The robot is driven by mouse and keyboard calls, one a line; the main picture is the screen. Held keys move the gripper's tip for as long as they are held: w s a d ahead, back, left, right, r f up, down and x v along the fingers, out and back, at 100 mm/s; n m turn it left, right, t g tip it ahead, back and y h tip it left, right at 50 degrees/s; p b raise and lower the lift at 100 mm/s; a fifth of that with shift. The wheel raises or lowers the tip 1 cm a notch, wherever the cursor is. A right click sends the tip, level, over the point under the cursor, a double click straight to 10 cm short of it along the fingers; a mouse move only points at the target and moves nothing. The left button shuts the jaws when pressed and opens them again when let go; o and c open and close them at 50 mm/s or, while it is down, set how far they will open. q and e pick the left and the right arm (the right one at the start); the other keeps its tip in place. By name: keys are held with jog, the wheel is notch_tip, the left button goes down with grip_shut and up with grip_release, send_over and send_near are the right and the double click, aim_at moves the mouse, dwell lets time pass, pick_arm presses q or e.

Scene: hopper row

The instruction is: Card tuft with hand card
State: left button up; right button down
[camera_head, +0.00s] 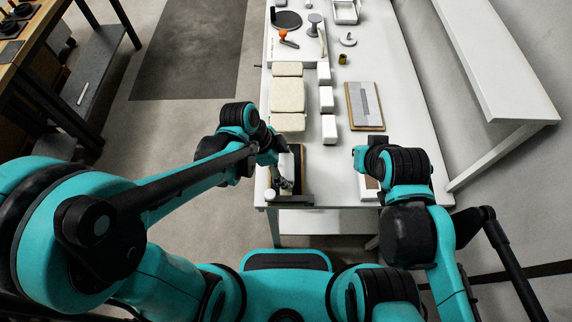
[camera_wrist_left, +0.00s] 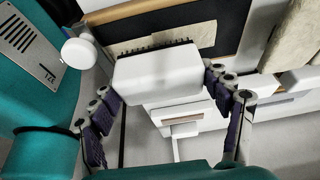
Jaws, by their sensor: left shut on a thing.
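My left gripper (camera_head: 287,176) is at the near left of the white table. In the left wrist view its fingers (camera_wrist_left: 163,85) are shut on the sides of a white block with dark bristles, the hand card (camera_wrist_left: 155,75). The bristles point toward a dark board with a wooden rim (camera_wrist_left: 190,8). A cream patch, seemingly the tuft (camera_wrist_left: 203,34), lies on that board beside the bristles. Whether the bristles touch it I cannot tell. My right gripper (camera_head: 369,188) is low by the near right of the table, mostly hidden by its own arm.
Cream pads (camera_head: 288,95) lie in a row at the table's left edge, with white blocks (camera_head: 326,99) beside them. A board with a grey panel (camera_head: 365,105) lies to the right. An orange-topped tool (camera_head: 285,37) and small items stand farther back. A white bench (camera_head: 497,65) is at right.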

pick_arm(q)
jog(key=shift+f, duration=0.1)
jog(key=shift+f+b, duration=1.05)
jog(key=shift+r, duration=0.15)
jog(key=shift+w+b, duration=0.4)
jog(key=shift+w, duration=1.85)
jog(key=shift+w+b, duration=0.3)
jog(key=shift+w, duration=1.3)
